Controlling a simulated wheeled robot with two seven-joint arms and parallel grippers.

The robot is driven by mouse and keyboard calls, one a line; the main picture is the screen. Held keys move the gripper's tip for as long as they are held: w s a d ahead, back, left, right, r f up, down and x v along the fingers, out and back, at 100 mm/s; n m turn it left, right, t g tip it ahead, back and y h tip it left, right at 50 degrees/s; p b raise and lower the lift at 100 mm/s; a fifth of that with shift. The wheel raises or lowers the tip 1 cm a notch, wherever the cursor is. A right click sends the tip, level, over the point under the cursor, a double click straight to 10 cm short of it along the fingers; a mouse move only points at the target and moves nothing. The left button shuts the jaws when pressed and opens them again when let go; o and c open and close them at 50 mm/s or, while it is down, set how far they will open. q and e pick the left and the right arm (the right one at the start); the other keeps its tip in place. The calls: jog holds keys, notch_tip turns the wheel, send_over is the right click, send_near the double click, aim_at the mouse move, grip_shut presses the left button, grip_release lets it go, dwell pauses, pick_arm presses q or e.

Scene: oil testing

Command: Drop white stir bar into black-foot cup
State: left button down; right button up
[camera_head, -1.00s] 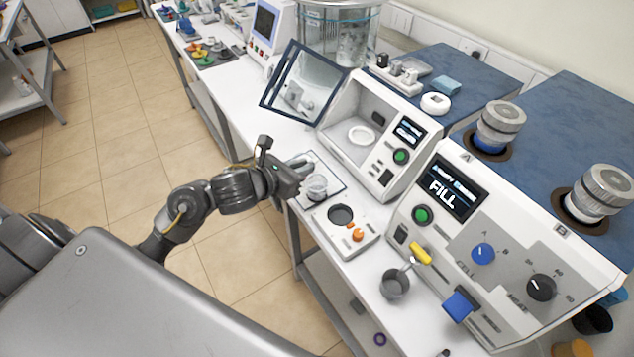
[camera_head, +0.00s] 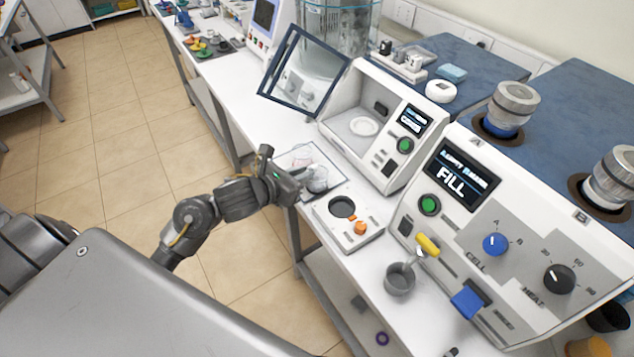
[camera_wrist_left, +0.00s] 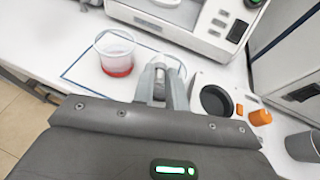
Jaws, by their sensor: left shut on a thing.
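My left gripper (camera_head: 305,174) is shut, its fingertips at a clear cup (camera_head: 318,181) on the white mat (camera_head: 334,163). In the left wrist view the fingers (camera_wrist_left: 160,84) are close together, with the clear cup (camera_wrist_left: 173,66) just beyond and partly behind them. The cup's foot colour is hidden there. The white stir bar between the fingertips is hidden too; I cannot make out its outline. A second clear cup with a red foot (camera_wrist_left: 116,57) stands to the left on the mat. My right gripper is not in view.
A small stirrer plate with a dark round top (camera_head: 342,207) and orange knob stands right of the mat. Behind is a white machine (camera_head: 352,125) with its glass door open. A grey cup (camera_head: 399,279) stands before the FILL machine (camera_head: 453,185).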

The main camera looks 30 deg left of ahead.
pick_arm(q)
jog(key=c, duration=1.3)
grip_release()
jog(key=shift+c, duration=0.2)
jog(key=shift+s, duration=0.1)
jog(key=p+v, duration=0.2)
jog(key=v, duration=0.8)
jog(key=shift+s+r+p, duration=0.2)
jog(key=shift+s+p, duration=0.05)
jog(key=shift+p, duration=0.05)
jog(key=shift+a, duration=0.1)
